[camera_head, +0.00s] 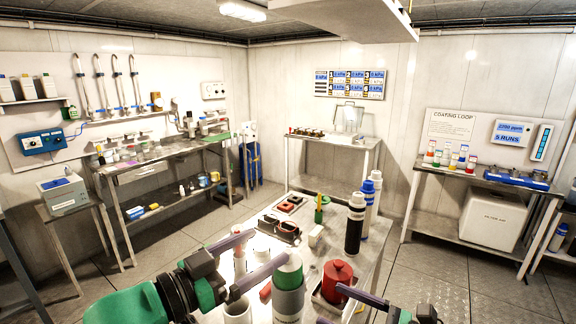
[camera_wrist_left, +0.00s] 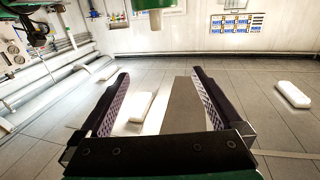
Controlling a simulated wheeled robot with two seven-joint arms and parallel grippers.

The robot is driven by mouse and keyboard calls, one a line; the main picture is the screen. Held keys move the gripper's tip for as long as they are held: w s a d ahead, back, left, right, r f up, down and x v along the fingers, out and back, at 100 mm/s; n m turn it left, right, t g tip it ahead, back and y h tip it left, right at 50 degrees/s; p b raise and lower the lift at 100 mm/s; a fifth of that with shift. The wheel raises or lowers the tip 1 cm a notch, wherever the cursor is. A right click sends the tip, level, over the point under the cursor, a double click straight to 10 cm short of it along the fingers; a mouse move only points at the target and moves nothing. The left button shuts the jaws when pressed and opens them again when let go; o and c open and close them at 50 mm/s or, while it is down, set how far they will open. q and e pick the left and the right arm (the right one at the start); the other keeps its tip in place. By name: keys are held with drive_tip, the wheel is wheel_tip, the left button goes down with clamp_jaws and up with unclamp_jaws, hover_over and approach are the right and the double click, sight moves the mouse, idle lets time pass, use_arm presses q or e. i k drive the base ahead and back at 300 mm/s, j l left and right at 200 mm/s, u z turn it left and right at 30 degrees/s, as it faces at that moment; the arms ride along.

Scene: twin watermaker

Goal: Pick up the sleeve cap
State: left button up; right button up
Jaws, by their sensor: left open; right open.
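I cannot tell for sure which thing is the sleeve cap. A cylinder with a green and white upper part and a grey lower part (camera_head: 289,303) stands upright at the near end of the middle bench. My left gripper (camera_head: 270,245) is open, its two purple-padded fingers spread; one fingertip overlaps the cylinder's top in the head view, and contact is unclear. In the left wrist view the open jaws (camera_wrist_left: 158,75) show nothing gripped. My right gripper (camera_head: 330,304) is open at the bottom, near a red lidded pot (camera_head: 337,279); it is partly cut off.
The middle bench (camera_head: 322,243) also holds a black bottle with a white cap (camera_head: 354,228), blue-capped bottles (camera_head: 371,200), a white cup (camera_head: 237,312) and dark trays (camera_head: 285,229). Side benches stand left and right; open floor lies between them.

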sight(335, 271)
drive_tip(key=k+l, duration=0.15)
drive_tip(key=l, duration=0.25)
drive_tip(key=k+l, duration=0.15)
drive_tip(key=l, duration=0.2)
drive_tip(key=k+l, duration=0.15)
drive_tip(key=l, duration=0.25)
drive_tip(key=k+l, duration=0.2)
drive_tip(key=l, duration=0.2)
drive_tip(key=k+l, duration=0.15)
drive_tip(key=l, duration=0.2)
